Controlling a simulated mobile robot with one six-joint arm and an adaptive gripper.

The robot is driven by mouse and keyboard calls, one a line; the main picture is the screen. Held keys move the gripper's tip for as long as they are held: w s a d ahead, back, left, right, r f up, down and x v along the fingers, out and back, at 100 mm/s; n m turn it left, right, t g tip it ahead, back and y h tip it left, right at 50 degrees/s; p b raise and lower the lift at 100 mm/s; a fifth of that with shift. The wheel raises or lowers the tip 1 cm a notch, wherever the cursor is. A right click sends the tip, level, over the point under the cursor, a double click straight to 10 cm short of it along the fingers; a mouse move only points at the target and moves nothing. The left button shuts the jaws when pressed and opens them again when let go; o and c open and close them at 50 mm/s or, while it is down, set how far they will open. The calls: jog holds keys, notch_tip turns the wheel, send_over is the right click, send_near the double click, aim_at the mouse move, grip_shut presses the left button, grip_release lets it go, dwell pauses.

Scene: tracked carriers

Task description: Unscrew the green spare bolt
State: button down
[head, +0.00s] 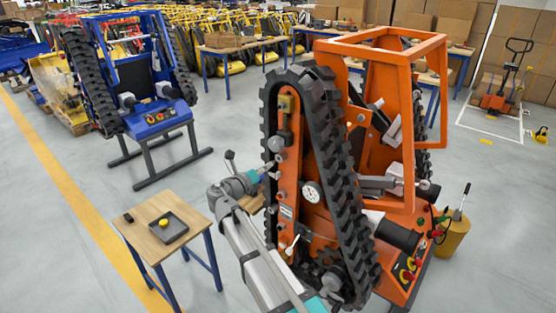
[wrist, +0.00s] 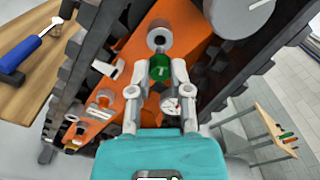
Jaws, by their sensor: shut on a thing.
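The green spare bolt (wrist: 159,68) shows in the wrist view, set against the orange side frame (wrist: 187,52) of the tracked carrier. My gripper (wrist: 160,72) has its two fingers on either side of the bolt and is shut on it. In the head view my gripper (head: 266,171) reaches the carrier's orange side plate (head: 288,165), inside the black track loop. The bolt cannot be made out there. How far it is screwed in is hidden.
Around the gripper are the black track (head: 330,140), a round dial gauge (head: 311,192) and a grey roller (wrist: 160,38). A small table (head: 147,240) with a dark tray (head: 180,235) stands at left. A blue-handled hammer (wrist: 22,54) lies on a wooden top.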

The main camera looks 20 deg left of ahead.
jog(key=shift+s, duration=0.1)
dwell(0.4)
jog(key=shift+v, duration=1.7)
